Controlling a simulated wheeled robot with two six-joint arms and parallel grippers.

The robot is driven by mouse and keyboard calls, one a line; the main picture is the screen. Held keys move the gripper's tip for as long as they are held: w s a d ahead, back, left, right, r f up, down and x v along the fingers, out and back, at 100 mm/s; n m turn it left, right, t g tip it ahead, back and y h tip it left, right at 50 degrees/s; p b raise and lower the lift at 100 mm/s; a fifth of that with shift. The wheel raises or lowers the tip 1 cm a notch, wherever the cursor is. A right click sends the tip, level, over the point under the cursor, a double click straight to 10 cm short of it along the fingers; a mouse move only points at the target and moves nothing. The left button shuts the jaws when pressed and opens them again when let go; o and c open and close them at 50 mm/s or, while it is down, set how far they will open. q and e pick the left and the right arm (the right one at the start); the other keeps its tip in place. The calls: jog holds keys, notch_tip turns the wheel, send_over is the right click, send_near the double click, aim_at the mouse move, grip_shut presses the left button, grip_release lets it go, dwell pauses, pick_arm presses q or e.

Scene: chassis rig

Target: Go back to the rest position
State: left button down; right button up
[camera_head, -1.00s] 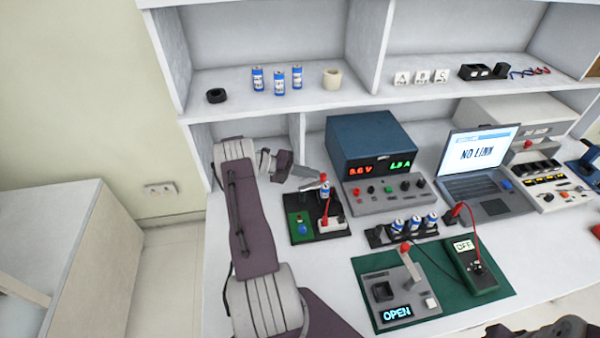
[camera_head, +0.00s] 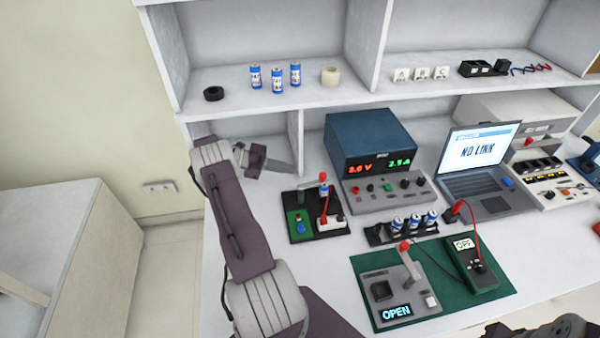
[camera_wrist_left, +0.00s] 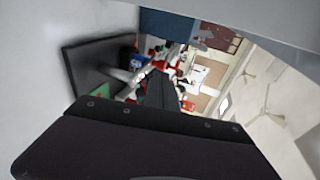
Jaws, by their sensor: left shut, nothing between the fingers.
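My left arm comes in from the lower left in the head view. Its gripper (camera_head: 280,169) is shut and empty. It is over the bench behind and left of the black test board (camera_head: 333,231), apart from it. The board carries a green circuit plate (camera_head: 299,226) with a blue button, a blue-and-white cell and a red lead. In the left wrist view the dark gripper body (camera_wrist_left: 150,140) fills the lower part, with the board (camera_wrist_left: 92,68) beyond. Part of my right arm (camera_head: 560,328) shows at the bottom right edge; its fingertips are not in view.
The blue power supply (camera_head: 368,140) stands right of my left gripper. A shelf (camera_head: 300,101) with several cells is above. A cell holder (camera_head: 375,237), a green mat (camera_head: 455,294) with a tester and meter, and a laptop (camera_head: 480,165) fill the right.

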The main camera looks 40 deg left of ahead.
pick_arm(q)
jog(key=shift+s+a+r, duration=0.2)
jog(key=shift+s+a, duration=0.2)
jog(key=shift+s, duration=0.05)
jog(key=m+g, duration=0.4)
jog(key=m, duration=0.2)
send_over(306, 186)
jog(key=shift+s+r, duration=0.1)
jog(key=s+d+m+g+y, duration=0.2)
jog(key=d+m+g+y, duration=0.1)
jog(key=d+m, duration=0.6)
jog(key=s+d+m+g+y, duration=0.2)
jog(key=d+m+g, duration=0.1)
jog(key=d+m, duration=0.6)
jog(key=s+d+r+m+y, duration=0.1)
jog(key=s+m, duration=0.4)
jog(key=m, duration=0.5)
jog(key=s+d+r+m+t+y+p, duration=0.1)
jog(key=s+d+m+y, duration=0.2)
jog(key=m, duration=0.8)
jog(key=s+d, duration=0.1)
jog(key=d, duration=0.1)
jog(key=shift+s+d+y, duration=0.3)
jog(key=shift+s, duration=0.05)
